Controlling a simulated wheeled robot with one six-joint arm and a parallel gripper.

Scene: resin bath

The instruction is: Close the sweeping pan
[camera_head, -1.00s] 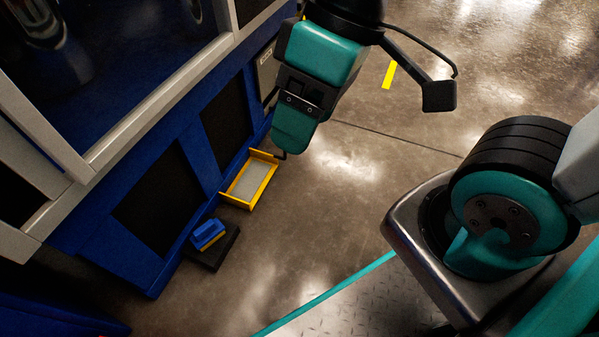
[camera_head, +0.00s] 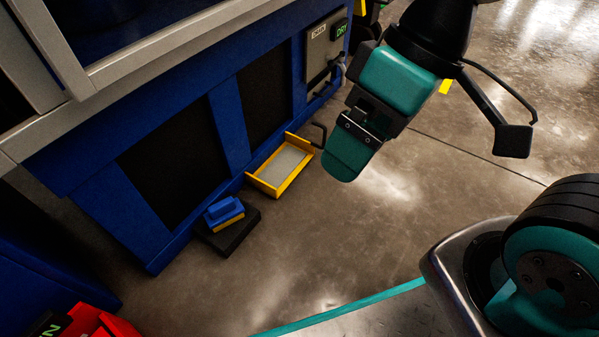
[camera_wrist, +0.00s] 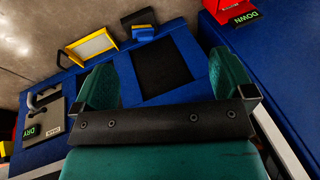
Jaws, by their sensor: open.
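The sweeping pan (camera_head: 262,183) is a shallow yellow-rimmed tray with a grey floor, low at the foot of the blue machine (camera_head: 229,130). It sticks out from the machine's base over the floor. A black bent handle (camera_head: 321,134) stands at its outer end. My gripper (camera_head: 346,163) is just right of the handle, apart from it in the picture; height and gap are hard to judge. In the wrist view the pan (camera_wrist: 113,41) is at upper left, beyond the left finger. My gripper (camera_wrist: 165,82) is open, with nothing between its teal fingers.
A black block (camera_head: 238,234) with a blue-and-yellow brush (camera_head: 224,211) on it lies left of the pan. A grey panel marked DRY (camera_head: 322,52) is on the machine. A red bin (camera_head: 98,322) is at lower left. Floor right of the pan is clear.

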